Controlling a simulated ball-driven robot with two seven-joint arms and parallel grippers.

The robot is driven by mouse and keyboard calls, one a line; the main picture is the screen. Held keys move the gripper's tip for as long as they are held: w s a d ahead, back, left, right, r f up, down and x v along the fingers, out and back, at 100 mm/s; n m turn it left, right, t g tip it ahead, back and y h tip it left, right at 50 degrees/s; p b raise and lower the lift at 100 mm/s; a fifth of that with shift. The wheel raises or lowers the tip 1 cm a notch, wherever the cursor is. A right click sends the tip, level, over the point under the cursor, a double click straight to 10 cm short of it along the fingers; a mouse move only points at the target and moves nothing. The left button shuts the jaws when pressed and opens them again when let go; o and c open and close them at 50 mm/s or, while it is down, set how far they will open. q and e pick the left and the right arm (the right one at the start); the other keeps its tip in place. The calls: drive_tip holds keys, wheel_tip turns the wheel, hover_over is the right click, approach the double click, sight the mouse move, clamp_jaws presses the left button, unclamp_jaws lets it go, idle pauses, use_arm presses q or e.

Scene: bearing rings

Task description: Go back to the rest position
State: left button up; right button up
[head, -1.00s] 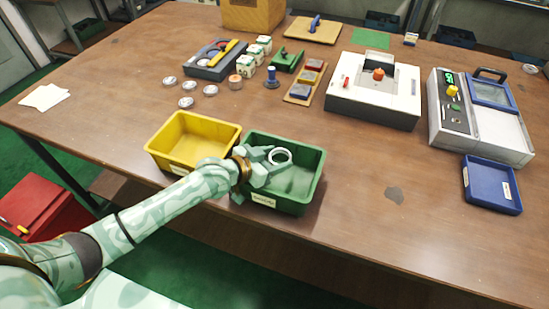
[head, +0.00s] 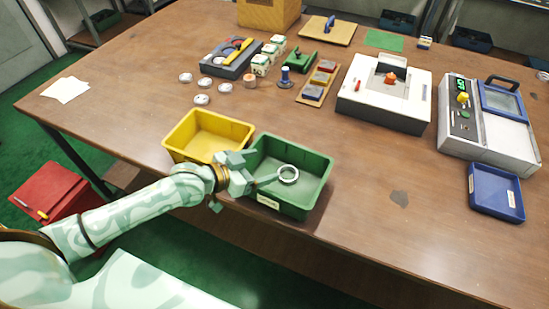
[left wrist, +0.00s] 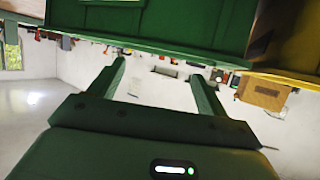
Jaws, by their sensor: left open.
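A pale metal ring (head: 288,174) shows inside the outline of the green bin (head: 312,200) at the table's front edge, in the head view. My left gripper (head: 262,170) is open at the left side of the green bin, with one finger reaching over it toward the ring. I cannot tell whether that fingertip touches the ring. In the left wrist view the fingers (left wrist: 157,72) are spread with nothing between them, and the green bin's wall (left wrist: 150,45) is close in front. My right gripper is not in view.
A yellow bin (head: 205,118) stands left of the green one. Several round parts (head: 202,99), a grey tray (head: 230,62), a white machine (head: 385,95), a device with a display (head: 487,125) and a blue tray (head: 497,190) stand farther off.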

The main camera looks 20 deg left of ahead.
use_arm(q)
drive_tip(key=shift+v, duration=1.2)
